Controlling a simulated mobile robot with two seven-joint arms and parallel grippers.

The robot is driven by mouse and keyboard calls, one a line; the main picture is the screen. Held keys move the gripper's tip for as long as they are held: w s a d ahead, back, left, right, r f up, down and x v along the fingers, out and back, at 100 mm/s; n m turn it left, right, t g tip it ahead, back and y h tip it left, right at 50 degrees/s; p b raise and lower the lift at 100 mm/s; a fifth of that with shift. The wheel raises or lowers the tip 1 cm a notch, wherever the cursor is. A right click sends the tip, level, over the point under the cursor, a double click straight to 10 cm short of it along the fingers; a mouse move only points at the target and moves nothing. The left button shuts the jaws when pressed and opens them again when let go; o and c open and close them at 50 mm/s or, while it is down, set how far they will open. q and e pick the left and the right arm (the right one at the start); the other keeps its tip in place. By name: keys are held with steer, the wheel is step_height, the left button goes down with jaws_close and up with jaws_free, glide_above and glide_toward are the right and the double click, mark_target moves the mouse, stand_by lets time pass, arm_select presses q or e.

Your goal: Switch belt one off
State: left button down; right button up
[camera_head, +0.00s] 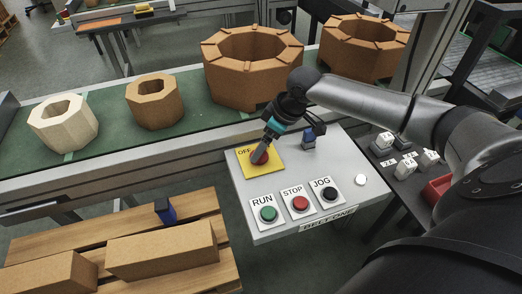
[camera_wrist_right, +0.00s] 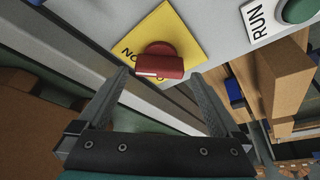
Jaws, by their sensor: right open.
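The belt one control panel (camera_head: 297,227) is a grey box with a yellow plate (camera_head: 246,166) at its upper left. A red rotary switch (camera_head: 261,157) sits on this plate; OFF reads above it in the head view, and the rest is covered by my gripper. My right gripper (camera_head: 262,149) is over the switch. In the right wrist view, the red switch handle (camera_wrist_right: 160,66) lies crosswise at the gap between the open fingertips (camera_wrist_right: 160,77). Part of an ON label shows beside it. I cannot tell whether a finger touches the handle. My left gripper is not in view.
Green RUN (camera_head: 268,214), red STOP (camera_head: 300,203) and black JOG (camera_head: 330,194) buttons sit in front of the switch. The green belt (camera_head: 105,125) beyond carries several octagonal blocks. A pallet with bricks (camera_head: 165,250) is at lower left.

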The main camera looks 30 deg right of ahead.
steer(key=shift+x, duration=1.3)
steer(key=shift+c, duration=0.3)
steer(key=c, duration=1.1)
